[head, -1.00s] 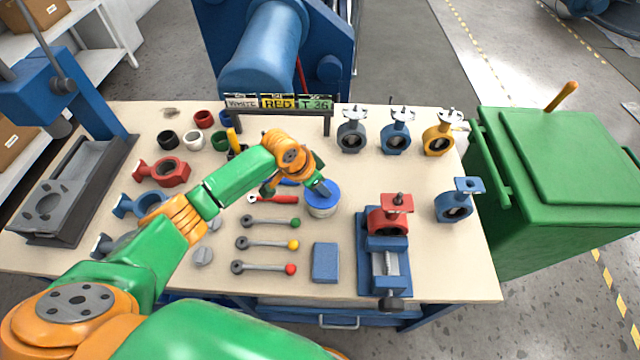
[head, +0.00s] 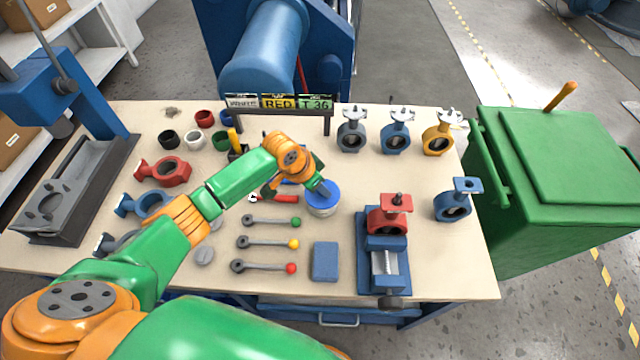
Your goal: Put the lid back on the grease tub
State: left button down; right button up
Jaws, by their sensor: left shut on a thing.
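The grease tub (head: 321,212) is a small pale round tub on the workbench, right of the valve handles. A round blue lid (head: 328,198) covers its top. From this angle I cannot tell whether the lid is fully seated or just above the rim. My left gripper (head: 322,189) reaches in from the left and is shut on the lid at its upper side. The fingertips hide part of the lid. My right gripper is not in view.
Several handles with coloured knobs (head: 295,222) lie left of the tub. A blue block (head: 325,262) lies in front. A vise with a red valve (head: 390,215) stands to the right. A sign rack (head: 280,103) stands behind. Bare bench lies right of the tub.

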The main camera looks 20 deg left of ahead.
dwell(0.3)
pick_arm(q)
grip_release()
dwell(0.3)
jog(key=shift+r, duration=0.1)
notch_tip(320, 180, up, 7)
jog(key=p, duration=0.7)
jog(key=shift+p, duration=0.4)
jog(key=shift+c, duration=0.2)
grip_shut()
jog(key=shift+f, duration=0.3)
dwell(0.7)
